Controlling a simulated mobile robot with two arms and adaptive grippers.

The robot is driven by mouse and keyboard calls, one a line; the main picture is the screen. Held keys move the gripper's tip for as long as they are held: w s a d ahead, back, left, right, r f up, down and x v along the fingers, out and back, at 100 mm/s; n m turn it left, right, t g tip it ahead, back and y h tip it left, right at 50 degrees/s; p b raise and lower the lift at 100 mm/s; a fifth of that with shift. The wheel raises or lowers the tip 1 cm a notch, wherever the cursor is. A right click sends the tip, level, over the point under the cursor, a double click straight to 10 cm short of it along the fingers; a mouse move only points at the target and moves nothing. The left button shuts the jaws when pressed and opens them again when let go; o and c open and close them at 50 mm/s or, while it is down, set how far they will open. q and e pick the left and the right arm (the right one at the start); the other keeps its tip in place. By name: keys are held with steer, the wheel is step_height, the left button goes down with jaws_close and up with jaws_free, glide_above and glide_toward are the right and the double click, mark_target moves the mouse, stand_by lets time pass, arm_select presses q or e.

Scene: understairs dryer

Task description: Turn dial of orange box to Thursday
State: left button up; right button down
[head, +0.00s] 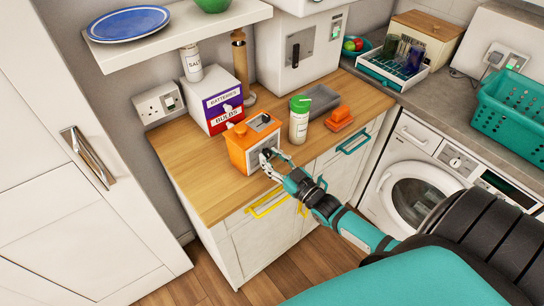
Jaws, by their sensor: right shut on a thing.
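The orange box (237,139) stands upright near the front edge of the wooden counter, with a grey panel on its top. My right gripper (268,156) reaches in from the lower right to the front face of the box. Its fingers are shut on the dial there. The fingers hide most of the dial, and I cannot read which day it points to. My left gripper is not in view.
A green-lidded jar (299,122) stands close right of the box, with a grey tray (320,101) and an orange butter dish (340,117) beyond. A batteries-and-bulbs box (213,101) stands behind left. Cabinet handles, including a yellow one (268,207), stick out below the counter edge.

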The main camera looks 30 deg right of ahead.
steer(key=shift+f+m+p, duration=0.1)
steer(key=shift+m+p, duration=0.2)
steer(key=shift+m, duration=1.4)
steer(key=c, duration=1)
jaws_free()
steer(key=s+d, duration=0.1)
steer(key=s, duration=1.1)
steer(key=shift+d+f, duration=0.2)
steer(key=shift+f, duration=0.15)
